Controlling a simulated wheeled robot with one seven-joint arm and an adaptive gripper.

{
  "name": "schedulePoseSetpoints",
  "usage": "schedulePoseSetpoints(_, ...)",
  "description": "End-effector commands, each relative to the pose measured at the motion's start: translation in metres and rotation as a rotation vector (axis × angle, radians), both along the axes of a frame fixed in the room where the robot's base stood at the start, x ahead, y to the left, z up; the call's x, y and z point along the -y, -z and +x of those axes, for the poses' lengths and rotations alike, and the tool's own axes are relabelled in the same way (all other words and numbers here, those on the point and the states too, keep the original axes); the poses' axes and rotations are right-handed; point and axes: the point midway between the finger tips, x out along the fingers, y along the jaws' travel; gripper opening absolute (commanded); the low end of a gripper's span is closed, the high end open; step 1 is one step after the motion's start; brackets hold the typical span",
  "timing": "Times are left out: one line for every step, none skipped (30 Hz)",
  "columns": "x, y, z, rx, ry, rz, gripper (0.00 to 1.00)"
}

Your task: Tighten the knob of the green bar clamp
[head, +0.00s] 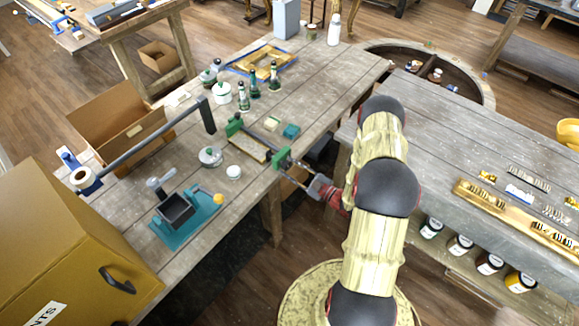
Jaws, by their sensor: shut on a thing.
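The green bar clamp (282,158) lies at the right edge of the wooden workbench (325,85). One green jaw is at the edge and the other is further in, with a flat board-like piece (249,147) between them. My gripper (312,181) comes from the right, beyond the bench edge, and points at the clamp's outer end. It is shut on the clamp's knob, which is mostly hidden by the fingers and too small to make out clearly.
A white jar (233,173), a lidded pot (210,156) and a teal vise-like tool (188,215) stand nearer. Green bottles (254,84) stand behind. A second grey bench (470,140) lies right of my arm.

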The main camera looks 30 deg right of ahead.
Motion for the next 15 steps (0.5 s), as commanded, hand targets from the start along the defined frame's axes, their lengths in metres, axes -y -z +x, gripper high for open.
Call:
schedulePoseSetpoints(-0.0007, 0.0054, -0.0049, -0.032, 0.008, 0.049, 0.05)
schedulePoseSetpoints(-0.0007, 0.0055, -0.0050, -0.041, 0.008, 0.076, 0.05)
schedulePoseSetpoints(-0.0007, 0.0057, -0.0052, -0.054, 0.008, 0.111, 0.05)
schedulePoseSetpoints(-0.0009, 0.0059, -0.0052, -0.064, 0.008, 0.137, 0.05)
schedulePoseSetpoints(-0.0009, 0.0059, -0.0051, -0.073, 0.008, 0.163, 0.05)
schedulePoseSetpoints(-0.0008, 0.0056, -0.0048, -0.084, 0.007, 0.196, 0.05)
schedulePoseSetpoints(-0.0008, 0.0053, -0.0045, -0.093, 0.007, 0.220, 0.05)
schedulePoseSetpoints(-0.0007, 0.0050, -0.0044, -0.100, 0.007, 0.242, 0.05)
schedulePoseSetpoints(-0.0008, 0.0049, -0.0042, -0.110, 0.006, 0.273, 0.05)
schedulePoseSetpoints(-0.0009, 0.0048, -0.0041, -0.118, 0.006, 0.293, 0.05)
schedulePoseSetpoints(-0.0010, 0.0047, -0.0041, -0.126, 0.006, 0.316, 0.05)
schedulePoseSetpoints(-0.0010, 0.0045, -0.0039, -0.135, 0.006, 0.343, 0.05)
schedulePoseSetpoints(-0.0010, 0.0043, -0.0038, -0.140, 0.005, 0.361, 0.05)
schedulePoseSetpoints(-0.0010, 0.0041, -0.0036, -0.147, 0.005, 0.378, 0.05)
schedulePoseSetpoints(-0.0009, 0.0037, -0.0033, -0.154, 0.005, 0.400, 0.05)
